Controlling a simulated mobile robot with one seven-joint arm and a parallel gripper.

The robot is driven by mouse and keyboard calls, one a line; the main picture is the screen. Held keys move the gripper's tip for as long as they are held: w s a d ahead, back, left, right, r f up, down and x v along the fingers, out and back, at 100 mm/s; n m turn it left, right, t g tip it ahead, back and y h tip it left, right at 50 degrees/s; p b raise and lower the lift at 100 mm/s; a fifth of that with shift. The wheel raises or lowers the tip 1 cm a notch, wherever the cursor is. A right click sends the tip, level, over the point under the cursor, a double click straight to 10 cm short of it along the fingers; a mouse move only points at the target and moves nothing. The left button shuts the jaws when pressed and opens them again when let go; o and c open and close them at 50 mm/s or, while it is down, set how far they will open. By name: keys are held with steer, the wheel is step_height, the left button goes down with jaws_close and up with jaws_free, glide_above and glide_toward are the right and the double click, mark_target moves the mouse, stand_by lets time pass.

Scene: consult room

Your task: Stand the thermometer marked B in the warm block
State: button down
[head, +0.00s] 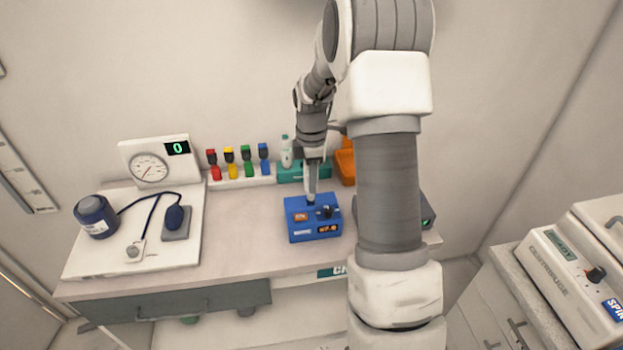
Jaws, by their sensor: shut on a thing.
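The warm block (298,233) is a blue box with a lit orange display and a dark knob, standing on the desk near the middle of the head view. My gripper (311,193) points straight down over the back part of the block's top. It is shut on a slim thing, seemingly the thermometer, mostly hidden between the fingers. No letter on it can be read. I cannot tell whether its lower end is inside a hole of the block or just above it.
A gauge panel (158,160), a white board (85,262) with a cuff and bulb, and a row of coloured bottles (247,165) stand left. A teal box (290,173) and an orange holder (346,165) stand behind the block. A centrifuge (568,285) is right.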

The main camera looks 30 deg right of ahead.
steer(key=shift+f+b, duration=1.2)
steer(key=shift+f, duration=0.7)
steer(key=c, duration=0.6)
jaws_free()
steer(key=shift+o, duration=0.2)
step_height(320, 180, up, 17)
steer(key=shift+r, duration=0.25)
